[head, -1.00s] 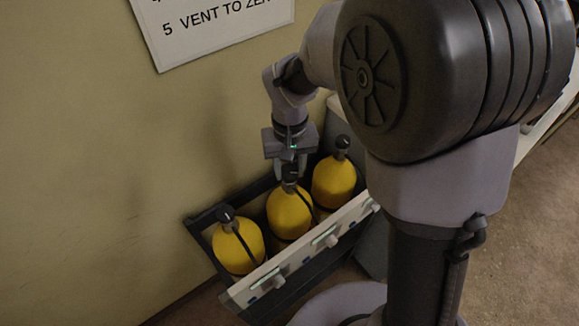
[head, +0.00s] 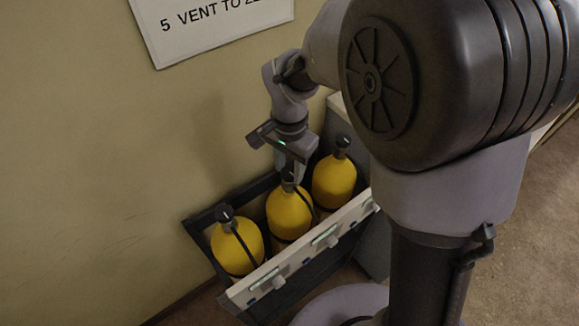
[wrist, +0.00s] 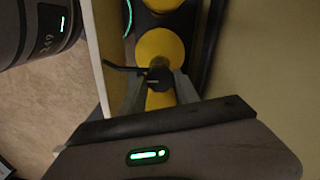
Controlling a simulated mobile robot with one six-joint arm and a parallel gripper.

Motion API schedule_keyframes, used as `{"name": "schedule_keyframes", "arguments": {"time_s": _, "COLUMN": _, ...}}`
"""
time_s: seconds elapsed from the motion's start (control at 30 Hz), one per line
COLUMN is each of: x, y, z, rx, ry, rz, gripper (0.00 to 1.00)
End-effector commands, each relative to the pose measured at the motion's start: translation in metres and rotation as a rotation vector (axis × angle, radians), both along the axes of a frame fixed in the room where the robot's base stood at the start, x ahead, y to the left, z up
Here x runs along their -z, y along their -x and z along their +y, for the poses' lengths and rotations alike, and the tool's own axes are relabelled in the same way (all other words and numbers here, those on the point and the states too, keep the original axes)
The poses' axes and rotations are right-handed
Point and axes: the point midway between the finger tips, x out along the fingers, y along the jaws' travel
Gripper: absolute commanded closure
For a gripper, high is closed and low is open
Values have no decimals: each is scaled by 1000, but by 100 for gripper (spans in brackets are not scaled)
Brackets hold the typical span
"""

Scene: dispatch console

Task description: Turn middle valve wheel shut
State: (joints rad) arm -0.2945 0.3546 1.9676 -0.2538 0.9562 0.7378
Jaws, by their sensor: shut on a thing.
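Three yellow cylinders stand in a dark rack, each with a black valve wheel on top. The middle cylinder (head: 289,212) is under my gripper (head: 289,178). My gripper points down and is shut on the middle valve wheel (head: 288,187). In the wrist view the two fingers (wrist: 156,88) lie on either side of the black middle wheel (wrist: 159,78), above the yellow cylinder top. The left cylinder (head: 238,247) and right cylinder (head: 333,182) stand apart from the gripper. The fingers partly hide the middle wheel in the head view.
The rack (head: 209,216) stands close to the wall, with a pale front rail (head: 300,256) bearing knobs. A sign (head: 205,25) hangs on the wall above. A grey cabinet (head: 372,248) stands beside the rack's right end.

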Motion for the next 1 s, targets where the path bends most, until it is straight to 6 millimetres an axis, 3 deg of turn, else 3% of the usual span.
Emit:
{"name": "schedule_keyframes", "arguments": {"time_s": 0.77, "x": 0, "y": 0, "z": 0, "rx": 100, "ry": -1, "rz": -1, "gripper": 100}}
{"name": "schedule_keyframes", "arguments": {"time_s": 0.8, "x": 0, "y": 0, "z": 0, "rx": 100, "ry": -1, "rz": -1, "gripper": 61}}
{"name": "schedule_keyframes", "arguments": {"time_s": 0.9, "x": 0, "y": 0, "z": 0, "rx": 100, "ry": -1, "rz": -1, "gripper": 41}}
{"name": "schedule_keyframes", "arguments": {"time_s": 1.0, "x": 0, "y": 0, "z": 0, "rx": 99, "ry": -1, "rz": -1, "gripper": 41}}
